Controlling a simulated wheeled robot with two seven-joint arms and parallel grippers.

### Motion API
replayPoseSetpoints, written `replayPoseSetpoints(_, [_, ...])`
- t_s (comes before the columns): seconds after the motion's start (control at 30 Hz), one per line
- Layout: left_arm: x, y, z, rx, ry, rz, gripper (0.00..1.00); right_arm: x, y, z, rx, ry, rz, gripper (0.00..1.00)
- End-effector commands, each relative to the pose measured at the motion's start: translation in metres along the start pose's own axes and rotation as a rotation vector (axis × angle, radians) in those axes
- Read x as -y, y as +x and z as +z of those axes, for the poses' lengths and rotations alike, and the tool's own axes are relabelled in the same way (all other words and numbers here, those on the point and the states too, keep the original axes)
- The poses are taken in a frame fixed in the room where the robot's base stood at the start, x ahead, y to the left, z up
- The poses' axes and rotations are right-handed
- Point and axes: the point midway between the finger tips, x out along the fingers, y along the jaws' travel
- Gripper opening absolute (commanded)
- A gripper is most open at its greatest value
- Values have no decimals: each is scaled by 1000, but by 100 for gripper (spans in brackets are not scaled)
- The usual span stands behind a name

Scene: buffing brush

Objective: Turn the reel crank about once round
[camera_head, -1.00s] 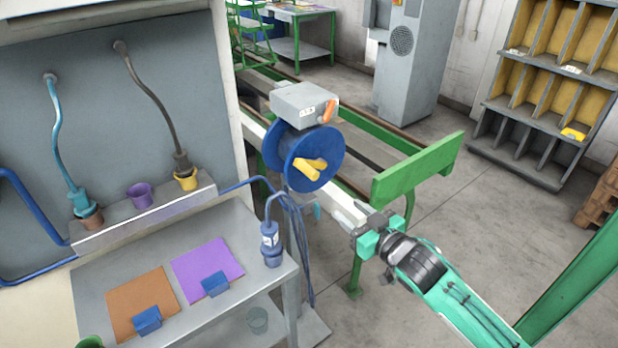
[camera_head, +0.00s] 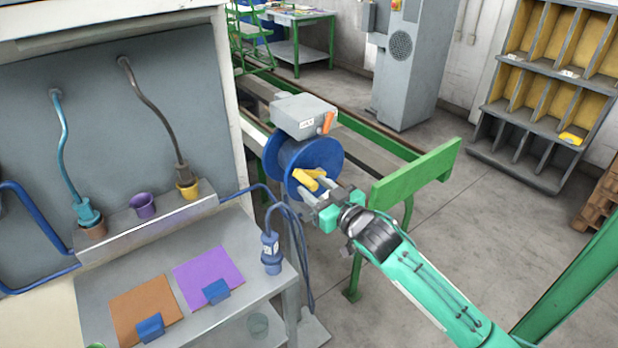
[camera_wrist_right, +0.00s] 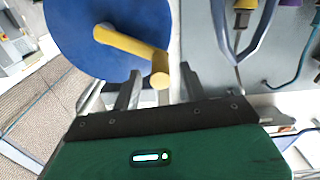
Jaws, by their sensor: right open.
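The blue reel (camera_head: 325,153) stands in the middle of the head view, under a grey box. Its yellow crank (camera_head: 305,179) is on the near face, partly hidden by my right gripper (camera_head: 311,199). My right gripper is open, with its fingers right at the crank. In the right wrist view, the crank arm (camera_wrist_right: 125,41) runs across the blue disc (camera_wrist_right: 75,35) to a round handle end (camera_wrist_right: 160,79). That end shows between the two open fingers (camera_wrist_right: 158,88). I cannot tell whether they touch it. My left gripper is not in view.
The grey box (camera_head: 303,113) with an orange lever sits above the reel. A blue plug (camera_head: 271,254) and hanging cables are close left of it, by the grey bench (camera_head: 235,235). A green rail (camera_head: 420,173) stands right of the reel. Open floor (camera_head: 455,235) lies further right.

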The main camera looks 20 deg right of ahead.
Motion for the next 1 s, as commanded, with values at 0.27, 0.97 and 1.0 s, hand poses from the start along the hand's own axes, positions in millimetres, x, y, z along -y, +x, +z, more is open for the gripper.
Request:
replayPoseSetpoints(0.27, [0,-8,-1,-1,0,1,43,0,27,-1,0,0,0,43])
replayPoseSetpoints(0.97, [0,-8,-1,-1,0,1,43,0,29,0,1,0,0,0])
replayPoseSetpoints(1.0, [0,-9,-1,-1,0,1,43,0,30,0,0,2,0,0])
